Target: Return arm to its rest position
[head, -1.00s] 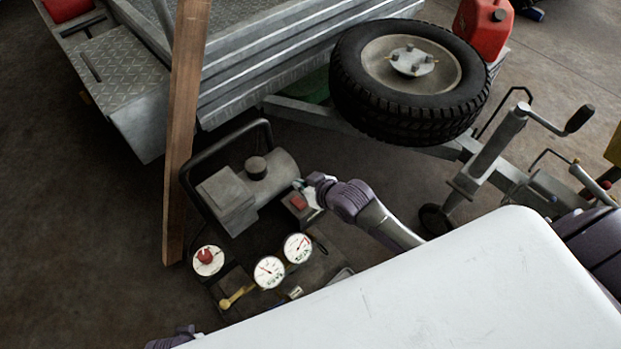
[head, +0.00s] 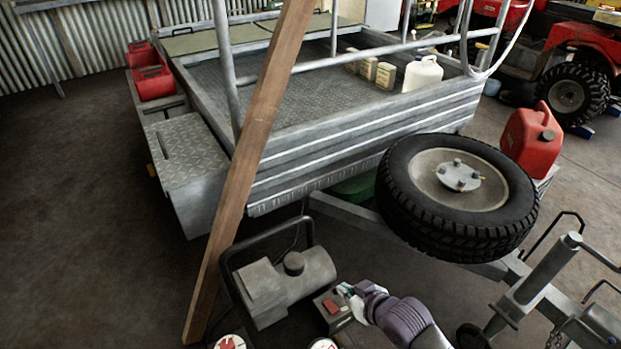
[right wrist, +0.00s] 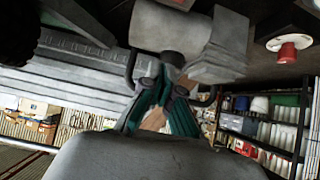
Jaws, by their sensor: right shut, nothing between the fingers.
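My right gripper (head: 346,291) is low in the head view, with my purple-grey arm coming in from below right. It appears beside a small dark box (head: 334,312) with a red switch (head: 331,306); I cannot tell whether it touches it. In the right wrist view the two green-and-dark fingers (right wrist: 157,90) are together and hold nothing. The grey compressor (head: 302,268) stands just left of the gripper in the head view and fills the top of the right wrist view (right wrist: 170,27). My left gripper is not in view.
A wooden post (head: 247,160) leans across the scene. A metal trailer (head: 300,160) stands behind, with a spare tyre (head: 395,190) and a red fuel can (head: 530,142) at right. Gauges are cut off at the bottom. Floor (head: 80,240) at left is clear.

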